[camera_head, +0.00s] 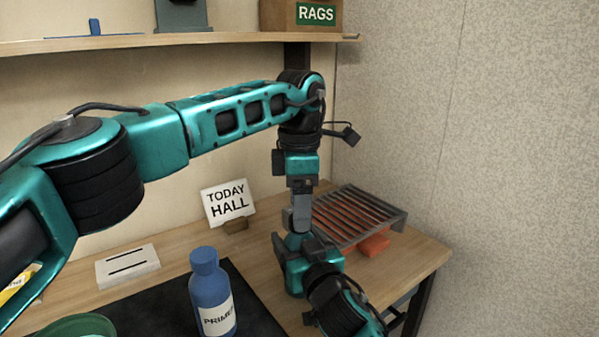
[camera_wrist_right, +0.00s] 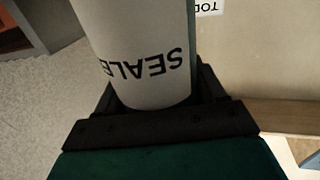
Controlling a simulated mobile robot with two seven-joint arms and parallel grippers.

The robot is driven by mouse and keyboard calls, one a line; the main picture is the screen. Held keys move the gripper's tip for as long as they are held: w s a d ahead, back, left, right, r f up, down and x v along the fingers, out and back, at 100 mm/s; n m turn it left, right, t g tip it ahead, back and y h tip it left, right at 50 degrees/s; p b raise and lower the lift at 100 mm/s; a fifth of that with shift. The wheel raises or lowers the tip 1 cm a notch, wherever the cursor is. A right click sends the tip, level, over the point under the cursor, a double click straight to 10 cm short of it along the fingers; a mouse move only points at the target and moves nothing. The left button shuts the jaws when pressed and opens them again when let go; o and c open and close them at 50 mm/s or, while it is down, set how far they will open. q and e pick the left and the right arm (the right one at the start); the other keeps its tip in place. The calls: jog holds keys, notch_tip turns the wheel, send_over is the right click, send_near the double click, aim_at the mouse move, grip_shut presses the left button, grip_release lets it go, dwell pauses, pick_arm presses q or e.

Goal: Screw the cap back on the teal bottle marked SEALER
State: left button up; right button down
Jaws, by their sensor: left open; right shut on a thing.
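The bottle marked SEALER (camera_wrist_right: 140,35) fills the middle of the right wrist view, its pale label upside down there and a teal strip along its right edge. My right gripper (camera_wrist_right: 158,92) is shut around it; its top is out of that view. In the head view my right arm comes up at the lower right, and I cannot make out the bottle clearly there. My left gripper (camera_head: 300,214) points down directly above the right gripper and is open. I see no cap clearly in either view; the space between the two grippers is largely hidden.
A blue PRIMER bottle (camera_head: 210,290) stands capped on the dark mat (camera_head: 262,322). A slatted rack (camera_head: 350,212) with an orange item (camera_head: 375,245) is at right. A shelf (camera_head: 130,42) runs above.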

pick_arm(q)
notch_tip(320, 180, up, 10)
dwell(0.3)
pick_arm(e)
grip_release()
dwell(0.4)
pick_arm(q)
jog(key=shift+r+p, duration=0.85)
pick_arm(e)
jog(key=v, duration=1.3)
